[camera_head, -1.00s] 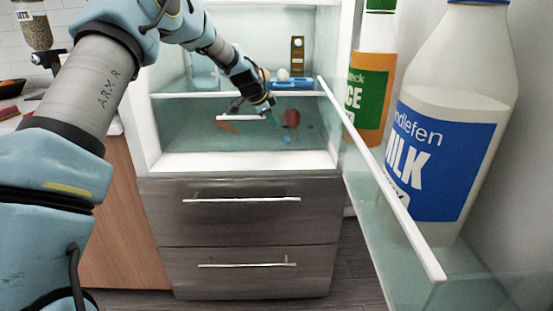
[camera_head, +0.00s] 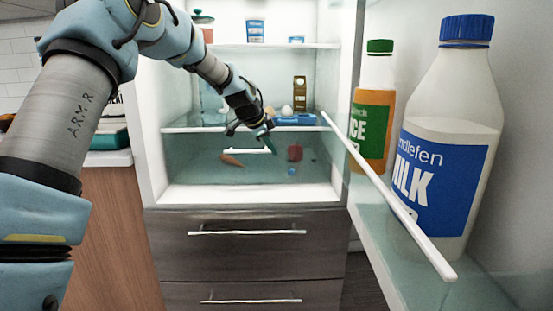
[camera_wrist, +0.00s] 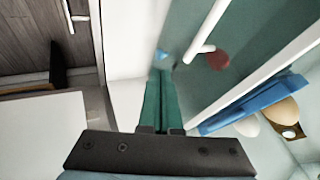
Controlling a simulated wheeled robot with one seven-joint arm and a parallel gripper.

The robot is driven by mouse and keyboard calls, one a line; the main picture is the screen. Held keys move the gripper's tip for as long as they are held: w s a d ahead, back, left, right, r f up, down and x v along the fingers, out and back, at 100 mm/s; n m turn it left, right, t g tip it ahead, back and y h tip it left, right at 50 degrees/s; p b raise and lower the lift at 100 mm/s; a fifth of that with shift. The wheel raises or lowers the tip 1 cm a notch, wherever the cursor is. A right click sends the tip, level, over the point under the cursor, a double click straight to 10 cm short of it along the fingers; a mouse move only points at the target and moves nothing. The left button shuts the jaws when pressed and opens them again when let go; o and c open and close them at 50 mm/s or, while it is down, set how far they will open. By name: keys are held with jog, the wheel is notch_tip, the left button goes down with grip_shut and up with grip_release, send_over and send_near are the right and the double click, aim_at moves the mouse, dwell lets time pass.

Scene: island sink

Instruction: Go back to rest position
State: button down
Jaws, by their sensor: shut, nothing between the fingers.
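My gripper (camera_head: 268,136) is at the front of the open fridge, around the height of the middle shelf's white front edge (camera_head: 190,129). In the wrist view its green fingers (camera_wrist: 163,100) are together with nothing between them. My arm reaches in from the left in the head view. Below the gripper, the bottom compartment holds a red item (camera_head: 295,153), an orange carrot-like item (camera_head: 231,160) and a small blue item (camera_head: 292,171).
The open fridge door on the right carries a milk bottle (camera_head: 450,140) and a juice bottle (camera_head: 372,110) behind a white rail (camera_head: 385,190). A blue egg carton (camera_head: 296,120) sits on the middle shelf. Closed drawers (camera_head: 245,245) are below. A wooden cabinet (camera_head: 112,240) stands left.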

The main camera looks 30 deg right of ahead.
jog(key=s+a+r+n+y+p, duration=0.15)
jog(key=a+n, duration=0.25)
jog(key=a, duration=0.6)
jog(key=s+a+n+y+p, duration=0.2)
jog(key=a+n+p, duration=0.1)
jog(key=a, duration=0.8)
jog(key=s+a+r+n+y+p, duration=0.15)
jog(key=a+n, duration=0.25)
jog(key=a, duration=0.6)
jog(key=s+a+n+g+y+p, duration=0.1)
jog(key=s+a+n+p, duration=0.3)
jog(key=s+a+n, duration=0.6)
jog(key=s+a+f, duration=0.1)
jog(key=s+a, duration=0.4)
jog(key=a, duration=0.3)
jog(key=shift+s+a+y+p, duration=0.15)
jog(key=shift+s+y+p, duration=0.05)
jog(key=shift+y+p, duration=0.1)
